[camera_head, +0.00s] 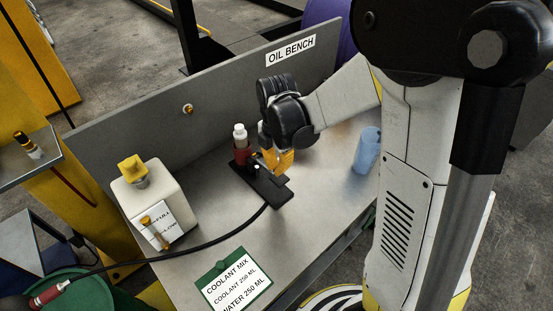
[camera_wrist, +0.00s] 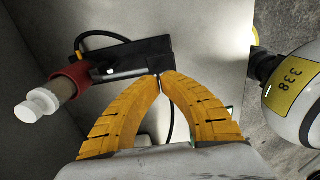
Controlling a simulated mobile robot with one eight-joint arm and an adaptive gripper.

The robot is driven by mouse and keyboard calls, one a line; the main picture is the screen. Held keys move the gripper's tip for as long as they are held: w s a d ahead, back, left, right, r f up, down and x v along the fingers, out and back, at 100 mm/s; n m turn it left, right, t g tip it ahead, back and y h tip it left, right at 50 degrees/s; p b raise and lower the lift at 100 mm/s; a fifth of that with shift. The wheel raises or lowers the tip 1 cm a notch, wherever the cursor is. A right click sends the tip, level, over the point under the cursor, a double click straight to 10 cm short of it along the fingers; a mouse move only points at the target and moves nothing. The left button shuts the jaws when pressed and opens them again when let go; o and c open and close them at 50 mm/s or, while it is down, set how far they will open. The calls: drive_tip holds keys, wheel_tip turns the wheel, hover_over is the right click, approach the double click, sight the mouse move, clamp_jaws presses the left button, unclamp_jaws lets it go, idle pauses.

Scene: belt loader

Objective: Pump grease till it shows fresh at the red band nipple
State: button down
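A grease pump stands on the grey bench, with a black base (camera_head: 265,190) and a red cylinder with a white cap (camera_head: 240,142). Its black body (camera_wrist: 130,58), red collar (camera_wrist: 70,78) and white cap (camera_wrist: 37,105) show in the wrist view. A black hose (camera_head: 180,252) runs from the base to a red sleeve (camera_head: 48,296) at lower left; no grease is visible there, and I cannot make out a nipple. My gripper (camera_head: 280,162) is at the pump. In the wrist view its yellow fingertips (camera_wrist: 161,75) meet by the black body's edge; any lever between them is hidden.
A white jug (camera_head: 152,196) with a yellow cap stands left on the bench. A blue cup (camera_head: 366,148) stands at the right. A green-edged coolant card (camera_head: 232,284) lies in front. The OIL BENCH back panel (camera_head: 235,82) rises behind. A green bin (camera_head: 95,290) is at lower left.

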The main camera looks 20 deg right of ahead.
sight(277, 179)
drive_tip(key=shift+f+b, duration=0.45)
drive_tip(key=shift+f, duration=1.15)
